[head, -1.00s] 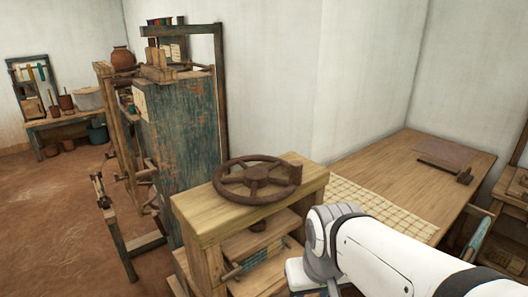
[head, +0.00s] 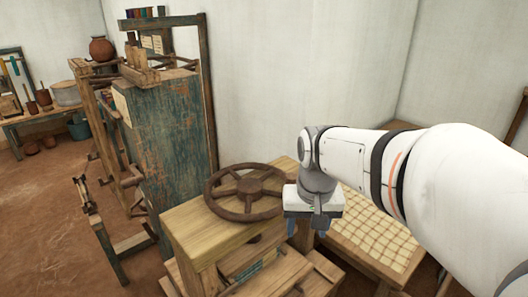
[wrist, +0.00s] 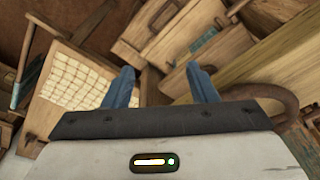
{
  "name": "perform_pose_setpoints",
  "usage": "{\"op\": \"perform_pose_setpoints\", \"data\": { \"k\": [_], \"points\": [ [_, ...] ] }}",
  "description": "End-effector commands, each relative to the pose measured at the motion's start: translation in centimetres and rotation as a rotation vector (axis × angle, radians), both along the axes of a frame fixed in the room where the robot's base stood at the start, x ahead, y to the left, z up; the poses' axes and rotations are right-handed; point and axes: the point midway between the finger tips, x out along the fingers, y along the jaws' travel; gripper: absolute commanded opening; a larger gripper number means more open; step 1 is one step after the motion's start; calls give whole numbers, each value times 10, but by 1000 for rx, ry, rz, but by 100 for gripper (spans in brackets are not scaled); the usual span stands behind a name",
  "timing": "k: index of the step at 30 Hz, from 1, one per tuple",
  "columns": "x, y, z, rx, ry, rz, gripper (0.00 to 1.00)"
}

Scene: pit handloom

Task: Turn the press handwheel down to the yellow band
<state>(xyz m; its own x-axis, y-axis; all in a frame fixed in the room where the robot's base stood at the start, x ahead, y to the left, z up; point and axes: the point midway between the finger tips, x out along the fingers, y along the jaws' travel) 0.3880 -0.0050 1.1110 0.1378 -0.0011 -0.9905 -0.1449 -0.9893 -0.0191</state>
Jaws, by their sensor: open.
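The brown spoked handwheel (head: 248,187) lies flat above the pale wooden top of the press (head: 192,222). My gripper (head: 306,232) is just right of the wheel in the head view, pointing down, and its body hides part of the press's right side. In the wrist view my gripper (wrist: 161,86) shows two blue fingers spread apart with nothing between them. A curved piece of the wheel rim (wrist: 284,98) shows to the right of the fingers, apart from them. I cannot make out a yellow band in either view.
A table with a checked cloth (head: 375,232) stands right of the press, partly behind my arm. A tall worn green loom frame (head: 165,130) stands behind it at left. A bench with pots (head: 50,113) is at the far left. Brown floor (head: 50,225) is clear at left.

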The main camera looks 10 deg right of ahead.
Motion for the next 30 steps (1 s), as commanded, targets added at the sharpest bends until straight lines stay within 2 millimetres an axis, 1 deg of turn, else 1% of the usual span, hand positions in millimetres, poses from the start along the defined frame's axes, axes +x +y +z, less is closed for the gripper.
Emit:
{"op": "perform_pose_setpoints", "data": {
  "k": [1, 3, 6, 9, 13, 16, 19, 27, 30],
  "points": [
    [23, 0, 28, 4, 23, -32, 52],
    [50, 0, 48, 9, 50, -79, 52],
    [85, 1, 69, 14, 82, -138, 52],
    [111, 1, 82, 16, 109, -188, 52],
    [132, 1, 90, 17, 130, -227, 52],
    [139, 2, 90, 18, 138, -243, 52],
    [141, 2, 82, 18, 142, -247, 52],
    [140, 2, 39, 18, 143, -245, 52],
    [140, 2, 26, 18, 142, -245, 52]
  ]
}}
